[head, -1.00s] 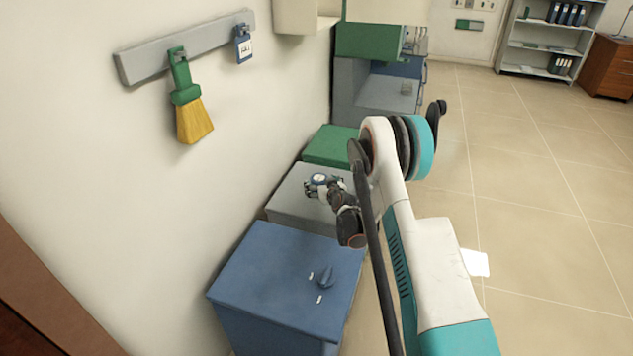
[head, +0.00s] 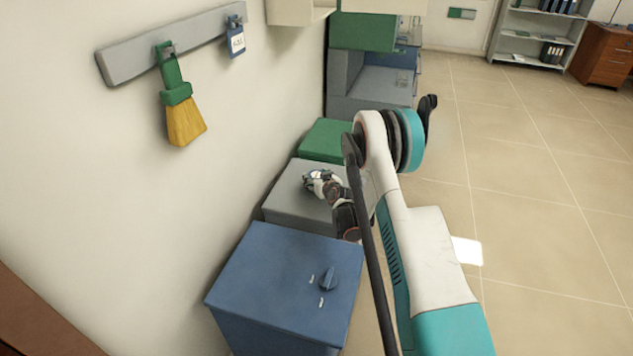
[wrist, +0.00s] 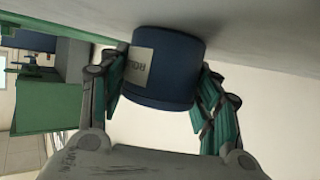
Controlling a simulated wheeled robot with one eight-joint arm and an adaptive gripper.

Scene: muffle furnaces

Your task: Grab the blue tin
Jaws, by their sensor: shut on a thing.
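The blue tin (wrist: 168,68) is dark blue and round with a pale lettered label. In the wrist view it sits between the teal fingers of my gripper (wrist: 165,85), which are shut on its two sides. One end of the tin lies against or very close to a pale grey surface; I cannot tell if they touch. In the head view my gripper (head: 312,181) is over the top of the grey cabinet (head: 290,200). There the tin is too small and covered to make out clearly.
A blue cabinet (head: 275,275) with a knob on top stands nearer, and a green one (head: 326,138) farther back. The wall at left carries a rail with a yellow brush (head: 184,122) and a blue tag (head: 236,40). The floor (head: 540,210) at right is open.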

